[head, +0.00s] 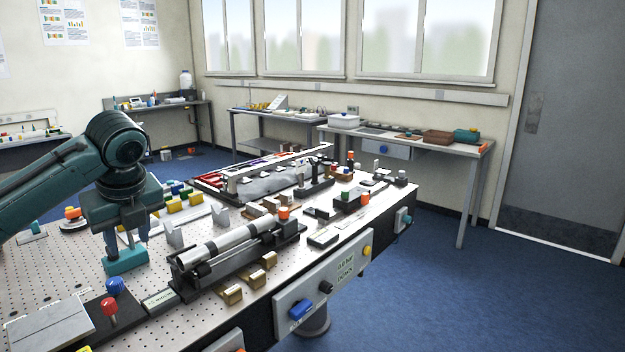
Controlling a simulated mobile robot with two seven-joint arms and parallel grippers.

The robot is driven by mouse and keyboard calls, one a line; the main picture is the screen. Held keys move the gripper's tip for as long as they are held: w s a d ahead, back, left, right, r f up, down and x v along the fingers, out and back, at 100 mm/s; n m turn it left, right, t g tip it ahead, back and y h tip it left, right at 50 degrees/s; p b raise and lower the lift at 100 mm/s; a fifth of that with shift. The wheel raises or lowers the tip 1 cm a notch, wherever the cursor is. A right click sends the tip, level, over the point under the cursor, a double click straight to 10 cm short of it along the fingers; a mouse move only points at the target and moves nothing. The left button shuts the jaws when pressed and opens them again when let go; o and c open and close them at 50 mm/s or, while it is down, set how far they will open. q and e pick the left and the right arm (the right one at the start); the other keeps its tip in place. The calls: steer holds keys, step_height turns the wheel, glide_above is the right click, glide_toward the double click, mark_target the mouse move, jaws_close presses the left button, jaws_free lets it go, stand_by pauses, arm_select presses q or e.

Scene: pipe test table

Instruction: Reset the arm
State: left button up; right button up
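My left arm comes in from the left over the pipe test table (60,262). Its teal gripper (129,238) points down, with the fingertips just above or at a teal block (125,260) on the perforated top. Whether the fingers touch the block, and how far apart they are, is too small to tell. A grey-white pipe (232,240) lies in a dark cradle (195,278) to the right of the gripper. My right gripper is not in view.
Red (110,308) and blue (115,287) knobs stand at the near left. Brass blocks (231,294) sit in front of the cradle. A tray with a grey rail (275,168) fills the far side. Open blue floor (480,290) lies to the right.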

arm_select(q)
steer(key=d+f+n+t+h, duration=0.1)
steer(key=d+f+n+h, duration=0.15)
steer(key=d+f, duration=0.75)
steer(key=d+f+n+t+h, duration=0.1)
steer(key=d+f+n+h, duration=0.15)
steer(key=d+f, duration=0.75)
steer(key=s+d+f+n+t+h, duration=0.1)
steer(key=s+f+n+h, duration=0.1)
steer(key=s+f+n, duration=0.3)
steer(key=s+d+f+n+t+h, duration=0.1)
steer(key=s+f+n+h, duration=0.15)
steer(key=f, duration=0.55)
steer(key=s+a+f+n+t+y, duration=0.1)
steer(key=s+a+f+n, duration=0.2)
steer(key=s+n, duration=0.2)
steer(key=s+a+f+n+t+y, duration=0.2)
steer(key=s+n, duration=0.4)
steer(key=s, duration=0.6)
steer(key=shift+a+f, duration=0.8)
